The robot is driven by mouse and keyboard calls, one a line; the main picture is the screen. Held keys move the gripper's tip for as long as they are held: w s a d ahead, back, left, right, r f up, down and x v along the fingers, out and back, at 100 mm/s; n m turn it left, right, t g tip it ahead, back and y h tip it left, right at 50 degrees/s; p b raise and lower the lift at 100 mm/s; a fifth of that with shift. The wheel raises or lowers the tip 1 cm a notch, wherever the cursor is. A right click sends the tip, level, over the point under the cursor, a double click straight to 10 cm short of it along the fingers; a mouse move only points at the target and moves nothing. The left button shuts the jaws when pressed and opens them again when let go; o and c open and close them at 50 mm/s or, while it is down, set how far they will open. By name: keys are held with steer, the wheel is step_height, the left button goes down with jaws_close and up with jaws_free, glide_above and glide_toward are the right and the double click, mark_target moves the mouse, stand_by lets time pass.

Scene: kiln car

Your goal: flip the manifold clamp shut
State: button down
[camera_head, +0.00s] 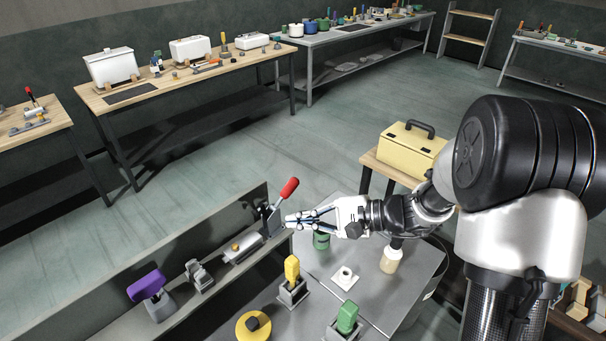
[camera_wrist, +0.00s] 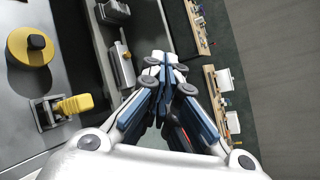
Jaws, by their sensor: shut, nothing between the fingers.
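The clamp with a red handle (camera_head: 288,189) stands at the right end of the grey ledge in the head view. Its handle is raised and tilts up to the right from a dark metal base (camera_head: 269,218). My gripper (camera_head: 288,221) is shut and empty, pointing left, just below and right of the red handle. I cannot tell whether it touches the clamp. In the wrist view my gripper (camera_wrist: 166,62) has its fingertips together, and a small bit of red (camera_wrist: 182,136) shows behind the fingers. The rest of the clamp is mostly hidden there.
On the ledge are a long grey fixture (camera_head: 240,248), a small metal fixture (camera_head: 199,274) and a purple-handled fixture (camera_head: 148,287). The grey table below holds a yellow-handled block (camera_head: 291,270), a green-handled block (camera_head: 346,319), a yellow disc (camera_head: 245,334) and a green cylinder (camera_head: 321,240).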

mark_target(287, 192)
steer(key=w+d+f+m+t+h+p, duration=0.1)
steer(key=w+d+f+m+t+h, duration=0.1)
steer(key=w+d+f+m+t, duration=0.95)
steer(key=w+a+n+g, duration=0.1)
steer(key=w+a+g, duration=0.1)
steer(key=w+a, duration=0.5)
steer(key=a, duration=0.3)
steer(key=shift+w+n+b, duration=0.35)
steer(key=shift+w, duration=0.05)
steer(key=shift+a, duration=0.1)
